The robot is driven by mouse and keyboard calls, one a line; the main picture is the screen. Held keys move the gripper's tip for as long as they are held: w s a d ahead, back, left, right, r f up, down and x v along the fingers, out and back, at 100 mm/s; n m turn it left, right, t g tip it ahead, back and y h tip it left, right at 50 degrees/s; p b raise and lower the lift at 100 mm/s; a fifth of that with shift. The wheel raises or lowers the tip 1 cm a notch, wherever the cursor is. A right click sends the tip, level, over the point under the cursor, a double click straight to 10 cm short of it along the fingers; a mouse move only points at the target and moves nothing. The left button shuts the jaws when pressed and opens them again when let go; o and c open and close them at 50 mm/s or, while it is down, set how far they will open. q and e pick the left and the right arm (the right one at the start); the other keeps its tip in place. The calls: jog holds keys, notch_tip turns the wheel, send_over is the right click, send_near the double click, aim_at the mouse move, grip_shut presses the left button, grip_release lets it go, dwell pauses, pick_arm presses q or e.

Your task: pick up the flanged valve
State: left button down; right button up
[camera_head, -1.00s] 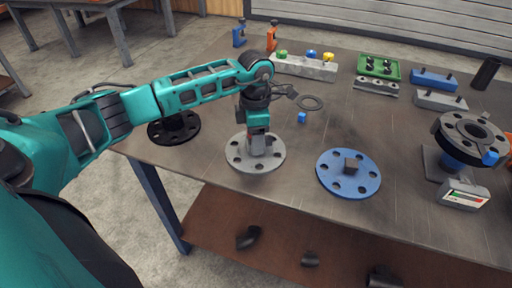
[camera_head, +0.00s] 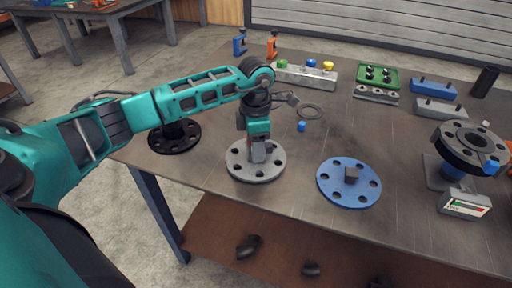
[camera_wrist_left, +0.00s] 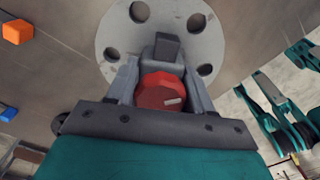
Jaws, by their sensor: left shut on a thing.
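A grey round flange (camera_head: 241,170) with bolt holes lies on the table near its left end, with an upright grey block at its middle. I take it to be the flanged valve. My left gripper (camera_head: 258,156) points down over its middle and is shut on the upright part. In the left wrist view, the flange (camera_wrist_left: 203,48) lies beyond the fingers (camera_wrist_left: 162,88), and a red knob (camera_wrist_left: 160,91) shows between them. The fingers hide part of the block. The flange appears to rest on the table. My right gripper is not in view.
A blue flange (camera_head: 332,186) with a square stub lies to the right. A black flange (camera_head: 160,140) lies to the left. A flange on a stand (camera_head: 467,140) is at the right.

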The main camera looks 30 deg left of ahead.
pick_arm(q)
notch_tip(320, 180, up, 20)
jog(key=shift+f, duration=0.2)
jog(key=shift+w+d, duration=0.1)
jog(key=shift+d, duration=0.05)
dwell(1.4)
